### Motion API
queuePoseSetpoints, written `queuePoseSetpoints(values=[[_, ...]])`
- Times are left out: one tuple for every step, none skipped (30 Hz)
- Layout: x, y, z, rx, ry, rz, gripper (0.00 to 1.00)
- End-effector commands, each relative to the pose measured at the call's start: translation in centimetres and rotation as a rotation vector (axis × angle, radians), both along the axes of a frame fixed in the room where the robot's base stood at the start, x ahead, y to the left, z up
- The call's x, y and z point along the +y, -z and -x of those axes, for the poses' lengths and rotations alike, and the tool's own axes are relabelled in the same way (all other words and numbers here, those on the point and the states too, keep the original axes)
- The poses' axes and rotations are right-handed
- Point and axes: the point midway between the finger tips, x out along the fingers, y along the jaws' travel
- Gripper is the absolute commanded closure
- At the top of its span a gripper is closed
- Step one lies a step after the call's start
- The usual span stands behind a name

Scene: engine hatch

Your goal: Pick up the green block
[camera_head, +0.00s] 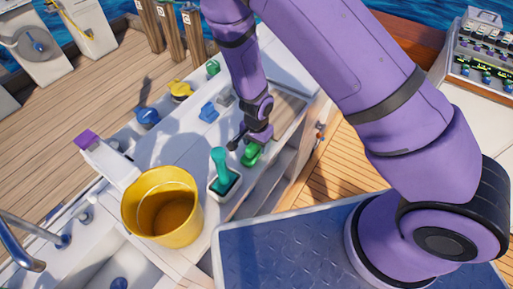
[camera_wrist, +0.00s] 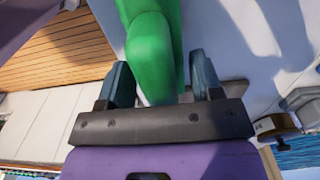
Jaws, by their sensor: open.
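A green block (camera_head: 251,155) sits on the white counter, directly below my gripper (camera_head: 244,148) in the head view. In the wrist view the green block (camera_wrist: 152,45) is large and reaches down between the two fingers of my gripper (camera_wrist: 162,82). The fingers stand apart on either side of it, and a gap shows on at least the left side. The far end of the block runs out of the wrist view. The gripper partly hides the block in the head view.
A yellow bucket (camera_head: 163,208) is nearer. Blue (camera_head: 209,112) and yellow (camera_head: 180,89) pieces and another green piece (camera_head: 213,68) lie farther back. The counter edge drops off at right.

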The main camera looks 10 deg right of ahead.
Motion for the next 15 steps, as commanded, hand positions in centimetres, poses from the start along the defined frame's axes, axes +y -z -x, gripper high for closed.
queuePoseSetpoints(values=[[-0.01, 0.09, -0.01, 0.0, 0.001, 0.0, 0.4], [0.0, 0.1, -0.01, 0.0, 0.001, 0.0, 0.4], [0.01, 0.1, -0.01, -0.001, 0.001, -0.001, 0.4], [0.01, 0.09, -0.01, -0.001, 0.001, -0.001, 0.4], [0.01, 0.08, -0.01, -0.001, 0.0, -0.001, 0.4], [0.01, 0.08, -0.01, -0.001, 0.0, -0.001, 0.4], [0.01, 0.07, -0.01, -0.001, 0.0, -0.001, 0.4], [0.01, 0.07, -0.01, -0.001, 0.0, -0.001, 0.47], [0.01, 0.07, -0.01, -0.001, 0.0, -0.001, 0.56], [0.01, 0.07, -0.01, -0.001, 0.0, -0.001, 0.63], [0.01, 0.07, -0.01, -0.001, 0.0, -0.001, 0.7], [0.01, 0.06, -0.01, -0.001, 0.0, -0.001, 0.8], [0.01, 0.06, -0.01, -0.001, 0.0, -0.001, 0.86], [0.01, 0.06, -0.01, -0.001, 0.0, -0.001, 0.93], [0.02, 0.06, -0.01, -0.001, 0.0, -0.001, 1.0]])
